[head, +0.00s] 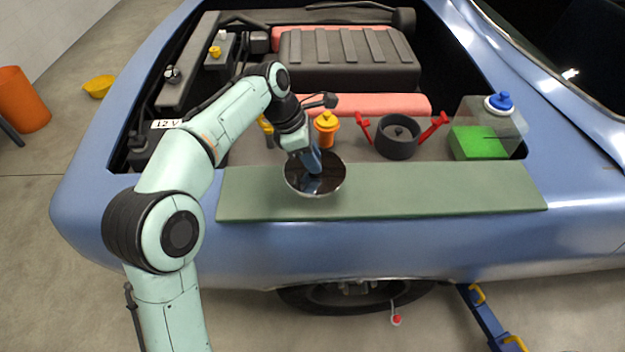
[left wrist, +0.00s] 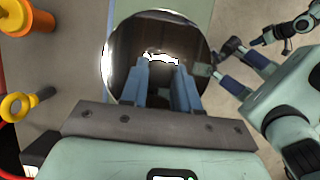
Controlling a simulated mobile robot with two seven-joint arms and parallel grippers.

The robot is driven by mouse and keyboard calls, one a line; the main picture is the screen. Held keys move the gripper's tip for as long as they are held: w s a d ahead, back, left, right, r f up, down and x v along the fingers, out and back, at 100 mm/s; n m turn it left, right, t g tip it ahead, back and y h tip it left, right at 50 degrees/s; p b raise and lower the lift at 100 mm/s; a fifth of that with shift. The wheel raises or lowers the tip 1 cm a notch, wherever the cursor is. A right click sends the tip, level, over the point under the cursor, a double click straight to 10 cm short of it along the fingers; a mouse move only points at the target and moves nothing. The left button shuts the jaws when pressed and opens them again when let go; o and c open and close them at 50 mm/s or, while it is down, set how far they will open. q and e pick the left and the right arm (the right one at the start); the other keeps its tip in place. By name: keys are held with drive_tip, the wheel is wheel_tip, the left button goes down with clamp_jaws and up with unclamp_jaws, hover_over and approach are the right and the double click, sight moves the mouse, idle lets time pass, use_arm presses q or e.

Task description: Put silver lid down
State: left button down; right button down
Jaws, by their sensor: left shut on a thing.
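The silver lid (head: 328,183) is a round, shiny, mirror-like disc above the green board (head: 440,195) on the car's fender edge. It also shows in the left wrist view (left wrist: 127,55), in front of my fingers. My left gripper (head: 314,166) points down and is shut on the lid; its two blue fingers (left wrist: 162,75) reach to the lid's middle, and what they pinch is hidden. I cannot tell whether the lid touches the board. My right gripper (left wrist: 228,62) shows at the right of the left wrist view, its blue fingers apart and empty.
Behind the board are an orange-capped filler (head: 326,128), a dark round part with red handles (head: 398,140) and a clear tank with green liquid (head: 485,140). A black battery (head: 150,150) is at left. The board's right half is clear.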

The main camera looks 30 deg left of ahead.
use_arm(q)
wheel_tip(320, 180, down, 6)
drive_tip(key=shift+f+b, duration=0.1)
drive_tip(key=shift+b, duration=0.6)
drive_tip(key=c, duration=0.8)
unclamp_jaws()
drive_tip(key=p+v, duration=0.3)
drive_tip(key=v, duration=0.9)
drive_tip(key=shift+d, duration=0.1)
